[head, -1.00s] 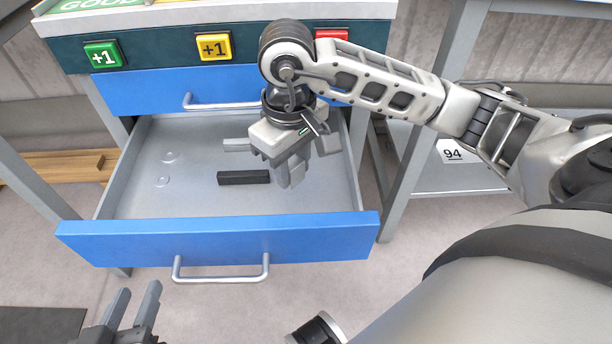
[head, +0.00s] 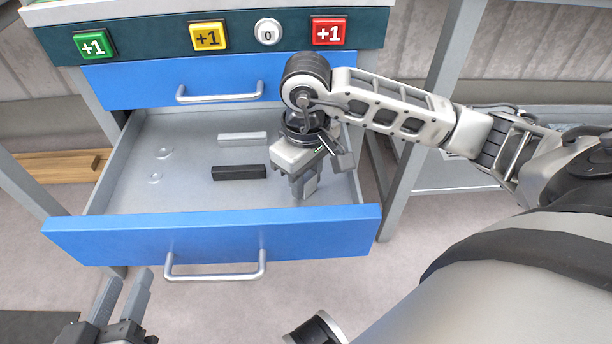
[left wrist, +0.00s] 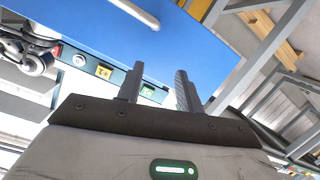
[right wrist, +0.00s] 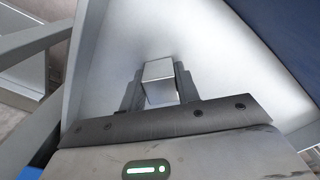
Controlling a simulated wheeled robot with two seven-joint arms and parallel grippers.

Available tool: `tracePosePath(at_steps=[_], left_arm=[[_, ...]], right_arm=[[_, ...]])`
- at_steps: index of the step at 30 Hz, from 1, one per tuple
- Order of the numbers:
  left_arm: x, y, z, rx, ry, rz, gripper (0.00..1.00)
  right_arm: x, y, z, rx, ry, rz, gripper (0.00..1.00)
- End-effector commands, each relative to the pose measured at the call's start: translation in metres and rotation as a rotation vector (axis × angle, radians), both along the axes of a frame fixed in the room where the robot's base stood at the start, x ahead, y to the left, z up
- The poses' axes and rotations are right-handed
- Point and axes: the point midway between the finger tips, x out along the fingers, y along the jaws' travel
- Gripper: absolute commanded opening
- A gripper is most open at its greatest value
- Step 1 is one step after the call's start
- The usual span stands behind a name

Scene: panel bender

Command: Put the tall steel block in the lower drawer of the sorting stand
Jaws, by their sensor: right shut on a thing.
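The lower drawer (head: 130,229) of the sorting stand is pulled open, with its blue front towards me. My right gripper (head: 304,188) is inside the drawer area, at its right side, pointing down. It is shut on the tall steel block (right wrist: 158,82), which shows between the fingers in the right wrist view. In the head view the fingers mostly hide the block, and I cannot tell whether it touches the drawer floor. My left gripper (head: 118,300) is open and empty, in front of the drawer at the lower left; its two fingers (left wrist: 158,92) stand apart.
A light grey bar (head: 242,139) and a black bar (head: 239,173) lie in the drawer, left of my right gripper. Two small clear rings lie further left. The shut upper drawer (head: 150,88) is above, under green, yellow, white and red buttons. Wooden boards (head: 60,166) lie left.

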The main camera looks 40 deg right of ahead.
Motion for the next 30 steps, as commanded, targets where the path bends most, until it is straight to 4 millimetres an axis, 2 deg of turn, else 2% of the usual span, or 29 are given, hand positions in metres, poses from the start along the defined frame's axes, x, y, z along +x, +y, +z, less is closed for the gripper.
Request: tracePosePath(at_steps=[1,3,14,17,22,30], left_arm=[[0.0,-0.001,-0.001,-0.008,0.003,0.0,0.36],[0.0,-0.001,0.0,-0.008,0.003,0.0,0.36],[0.0,0.0,0.005,0.006,-0.001,0.002,0.36],[-0.001,0.001,0.006,0.021,0.0,0.004,0.36],[-0.002,0.004,0.005,0.075,0.01,0.008,0.36],[-0.009,0.008,-0.015,0.145,0.077,-0.002,0.36]], right_arm=[[0.0,0.0,-0.001,0.0,0.0,0.0,0.4],[0.0,0.0,-0.001,0.0,0.0,0.0,0.53],[0.0,0.0,0.006,0.001,0.0,0.0,0.53],[0.001,0.0,0.02,-0.001,-0.005,0.001,0.53],[0.001,0.0,0.058,-0.001,-0.005,0.001,0.53],[0.001,0.0,0.108,0.0,-0.003,0.0,0.53]])
